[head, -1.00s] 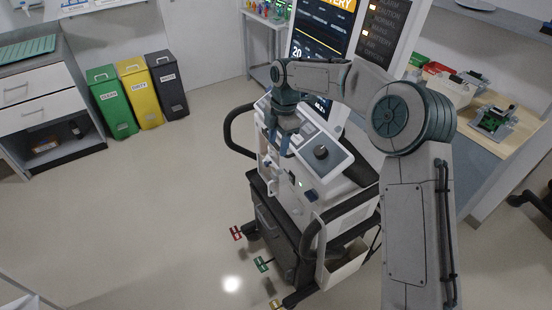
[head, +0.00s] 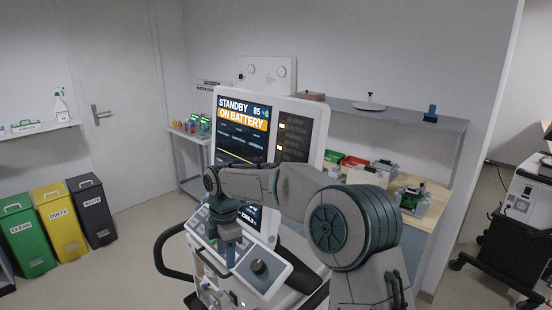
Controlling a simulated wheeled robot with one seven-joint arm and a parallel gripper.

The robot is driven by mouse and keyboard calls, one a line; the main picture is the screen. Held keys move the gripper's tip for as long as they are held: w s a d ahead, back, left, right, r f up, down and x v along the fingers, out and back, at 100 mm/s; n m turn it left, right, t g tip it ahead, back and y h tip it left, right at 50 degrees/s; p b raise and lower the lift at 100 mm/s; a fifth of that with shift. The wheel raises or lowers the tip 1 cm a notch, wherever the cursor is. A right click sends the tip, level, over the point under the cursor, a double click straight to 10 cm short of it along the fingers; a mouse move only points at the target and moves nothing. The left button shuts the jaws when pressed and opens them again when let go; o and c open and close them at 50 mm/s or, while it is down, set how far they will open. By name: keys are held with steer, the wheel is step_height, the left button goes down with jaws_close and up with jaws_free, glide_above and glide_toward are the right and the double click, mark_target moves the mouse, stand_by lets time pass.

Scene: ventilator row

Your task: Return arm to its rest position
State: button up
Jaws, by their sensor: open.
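My arm stretches from the lower right across the front of a ventilator (head: 265,265), bent at its large round joint. My gripper (head: 228,258) points down over the ventilator's control panel, left of its dark round knob (head: 259,267). Its blue-grey fingers look apart with nothing seen between them. Whether they touch the panel, I cannot tell. The ventilator's screen (head: 243,128) reads "STANDBY ON BATTERY". My arm hides the screen's lower part and some of the panel.
Green, yellow and dark bins (head: 62,225) stand at left by a closed door (head: 112,100). A workbench (head: 437,190) with boxes and circuit boards is behind my arm at right. Another wheeled machine (head: 515,215) stands at far right. Floor between bins and ventilator is clear.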

steer(key=s+d+r+m+t+h, duration=0.1)
steer(key=s+d+r+m, duration=0.4)
steer(key=d, duration=0.4)
steer(key=s+d+r+m+t, duration=0.1)
steer(key=s+d+r+m, duration=0.1)
steer(key=s+d+m, duration=0.6)
steer(key=s+d+f+m+t, duration=0.2)
steer(key=s+d+m, duration=0.9)
steer(key=s+d, duration=0.2)
steer(key=shift+s+f+m+y, duration=0.15)
steer(key=shift+f+m+y, duration=0.15)
steer(key=shift+m, duration=0.1)
stand_by(0.8)
